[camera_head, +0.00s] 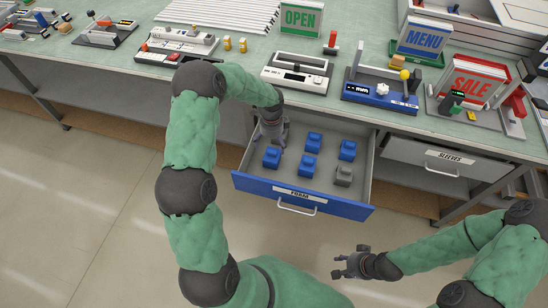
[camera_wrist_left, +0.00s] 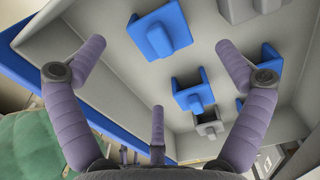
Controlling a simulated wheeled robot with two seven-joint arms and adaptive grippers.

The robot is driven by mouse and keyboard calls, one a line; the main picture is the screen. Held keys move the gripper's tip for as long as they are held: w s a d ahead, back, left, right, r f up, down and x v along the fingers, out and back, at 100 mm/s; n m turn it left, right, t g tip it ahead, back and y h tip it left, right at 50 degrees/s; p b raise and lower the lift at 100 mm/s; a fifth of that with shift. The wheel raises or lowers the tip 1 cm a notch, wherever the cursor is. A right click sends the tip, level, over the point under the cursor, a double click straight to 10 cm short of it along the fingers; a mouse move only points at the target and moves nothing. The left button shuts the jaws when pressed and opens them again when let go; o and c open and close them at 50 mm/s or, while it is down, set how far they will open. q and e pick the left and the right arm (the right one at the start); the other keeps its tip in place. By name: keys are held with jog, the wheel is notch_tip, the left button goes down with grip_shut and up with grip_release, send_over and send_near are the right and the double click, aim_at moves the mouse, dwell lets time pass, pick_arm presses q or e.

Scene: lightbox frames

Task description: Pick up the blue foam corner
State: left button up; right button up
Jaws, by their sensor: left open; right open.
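Several blue foam corners lie in the open drawer (camera_head: 252,184) labelled FOAM. In the head view one is at the left (camera_head: 271,158), one at the front middle (camera_head: 308,167), one at the back (camera_head: 313,141) and one at the right (camera_head: 347,150). A grey foam corner (camera_head: 344,175) lies at the front right. My left gripper (camera_head: 276,132) is open and empty over the drawer's back left. In the left wrist view its fingers (camera_wrist_left: 160,55) are spread, with a blue corner (camera_wrist_left: 165,28) beyond them. My right gripper (camera_head: 352,263) is open and empty in front of the drawer.
The workbench (camera_head: 240,62) above the drawer carries several fixtures and signs, including OPEN (camera_head: 299,18), MENU (camera_head: 424,40) and SALE (camera_head: 474,84). A closed SLEEVES drawer (camera_head: 430,160) is to the right. The drawer walls stand around the foam pieces.

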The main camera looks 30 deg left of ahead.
aim_at(273, 156)
pick_arm(q)
notch_tip(273, 156, down, 4)
jog(key=shift+f+b, duration=0.2)
jog(key=shift+b, duration=0.35)
jog(key=f, duration=0.1)
jog(key=f+b, duration=0.1)
jog(key=f, duration=0.1)
jog(key=f+b, duration=0.1)
jog(key=f, duration=0.1)
jog(key=shift+w+d, duration=0.15)
jog(key=shift+d, duration=0.1)
jog(key=c, duration=1)
